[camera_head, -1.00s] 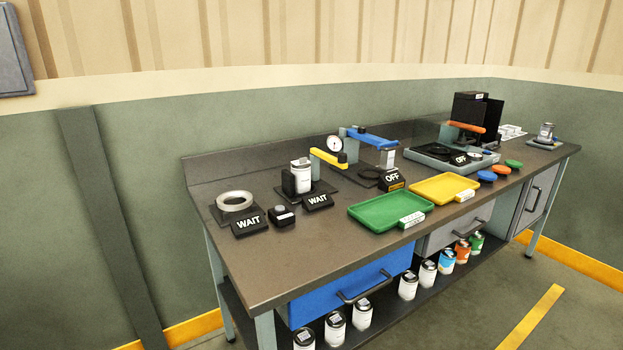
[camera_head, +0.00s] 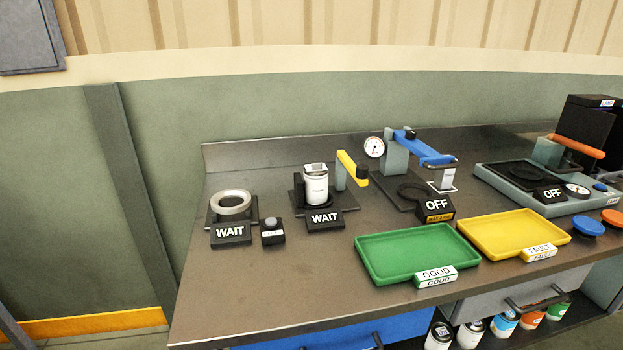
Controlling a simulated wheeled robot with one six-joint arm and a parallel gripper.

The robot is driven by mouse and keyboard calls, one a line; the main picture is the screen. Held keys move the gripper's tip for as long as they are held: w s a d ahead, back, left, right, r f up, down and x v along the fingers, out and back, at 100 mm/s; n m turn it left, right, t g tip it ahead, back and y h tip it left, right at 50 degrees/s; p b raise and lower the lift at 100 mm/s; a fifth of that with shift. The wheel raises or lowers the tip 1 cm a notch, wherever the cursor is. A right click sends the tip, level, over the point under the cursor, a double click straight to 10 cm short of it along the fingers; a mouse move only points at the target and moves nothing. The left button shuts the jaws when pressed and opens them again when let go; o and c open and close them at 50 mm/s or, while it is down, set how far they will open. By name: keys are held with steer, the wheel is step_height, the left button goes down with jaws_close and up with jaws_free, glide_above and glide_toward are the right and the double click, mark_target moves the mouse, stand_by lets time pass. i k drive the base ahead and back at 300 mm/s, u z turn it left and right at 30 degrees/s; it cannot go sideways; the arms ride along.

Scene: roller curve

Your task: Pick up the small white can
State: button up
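A small white can (camera_head: 316,187) stands upright on a black fixture on the workbench, behind a "WAIT" sign (camera_head: 325,219). A yellow lever arm (camera_head: 348,164) is just right of it. More white cans (camera_head: 439,336) stand on the shelf under the bench, partly cut off by the bottom edge. My gripper is not in view.
A grey ring (camera_head: 231,202) on a stand with another "WAIT" sign is at left. A green tray (camera_head: 371,267) and a yellow tray (camera_head: 466,228) lie at the front. A blue-armed press (camera_head: 425,148) with a gauge is behind. The bench's front left is clear.

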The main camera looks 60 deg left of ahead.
mark_target(315, 184)
steer(key=u, duration=0.55)
steer(key=i, duration=0.8)
steer(key=u, duration=1.3)
steer(key=i, duration=0.5)
steer(key=u, duration=0.5)
